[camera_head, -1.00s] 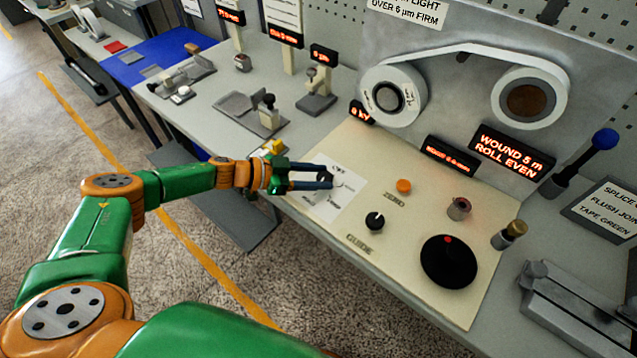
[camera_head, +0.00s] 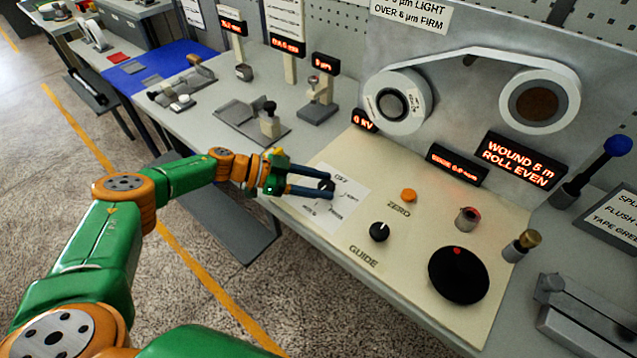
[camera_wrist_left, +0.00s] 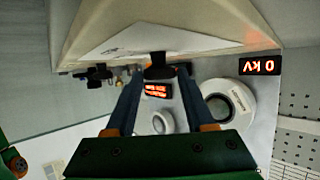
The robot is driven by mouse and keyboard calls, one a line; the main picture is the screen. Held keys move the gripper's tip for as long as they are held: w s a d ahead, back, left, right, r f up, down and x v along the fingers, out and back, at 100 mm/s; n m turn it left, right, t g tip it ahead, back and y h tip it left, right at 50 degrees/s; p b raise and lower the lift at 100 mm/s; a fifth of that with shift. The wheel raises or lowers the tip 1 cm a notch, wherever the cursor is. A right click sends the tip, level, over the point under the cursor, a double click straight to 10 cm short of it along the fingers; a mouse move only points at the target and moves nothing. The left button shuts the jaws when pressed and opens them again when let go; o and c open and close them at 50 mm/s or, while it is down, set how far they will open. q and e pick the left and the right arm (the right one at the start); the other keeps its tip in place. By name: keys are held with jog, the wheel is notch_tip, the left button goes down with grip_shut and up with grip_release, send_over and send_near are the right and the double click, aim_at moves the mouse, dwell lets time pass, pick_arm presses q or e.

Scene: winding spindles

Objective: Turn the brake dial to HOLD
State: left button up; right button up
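The brake dial (camera_head: 326,185) is a small black knob on a white printed label (camera_head: 348,200) at the left end of the cream panel. In the left wrist view the dial (camera_wrist_left: 158,68) shows as a dark knob between my fingertips. My left gripper (camera_head: 331,184) reaches in from the left, its two dark blue fingers apart, one on each side of the dial. In the left wrist view small gaps seem to show beside the knob, and I cannot tell whether either finger touches it. The fingers partly hide the label, and the dial's pointer setting is not readable. My right gripper is not in view.
The cream panel (camera_head: 415,245) also holds an orange button (camera_head: 408,195), the guide knob (camera_head: 379,232), a metal knob (camera_head: 467,218) and a large black dial (camera_head: 459,275). White rolls stand behind it. A small display (camera_head: 364,120) reads 0 kV.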

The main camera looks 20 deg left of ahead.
pick_arm(q)
jog(key=shift+o, duration=1.2)
jog(key=b+v, duration=0.1)
jog(key=v, duration=0.6)
jog(key=shift+w, duration=0.1)
